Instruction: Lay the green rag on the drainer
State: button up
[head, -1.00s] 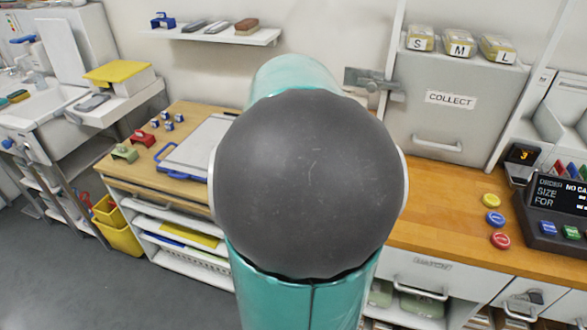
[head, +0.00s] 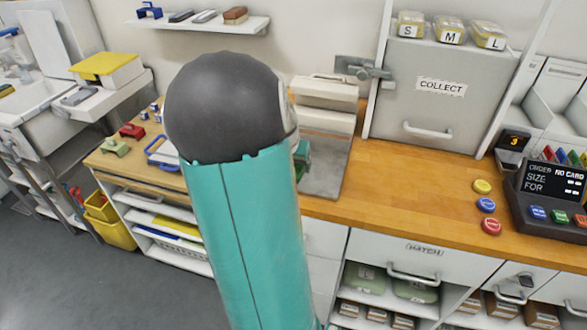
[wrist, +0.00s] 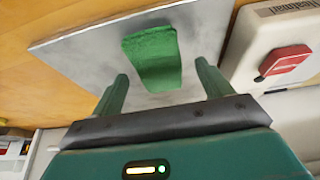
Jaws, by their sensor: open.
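The green rag (wrist: 155,58) lies folded on a grey metal plate (wrist: 84,54) in the wrist view. My gripper (wrist: 161,71) is open, with its fingertips apart on either side of the rag's near part. I cannot tell whether they touch the plate. In the head view the plate (head: 328,170) sits on the wooden counter, and my arm hides most of the rag and gripper. At the far left is a sink (head: 30,92) with a white ledge (head: 128,92) beside it, which may be the drainer.
A pale machine (head: 325,92) stands behind the plate; its red-handled body (wrist: 270,50) is close to my gripper's right. Red (head: 132,131) and green (head: 115,147) blocks stand on the left counter. Coloured buttons (head: 486,205) line the right.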

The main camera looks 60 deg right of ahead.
jog(key=shift+d+f, duration=0.35)
jog(key=shift+f, duration=0.3)
jog(key=c, duration=1.1)
jog(key=shift+r, duration=0.1)
jog(key=shift+c, duration=0.2)
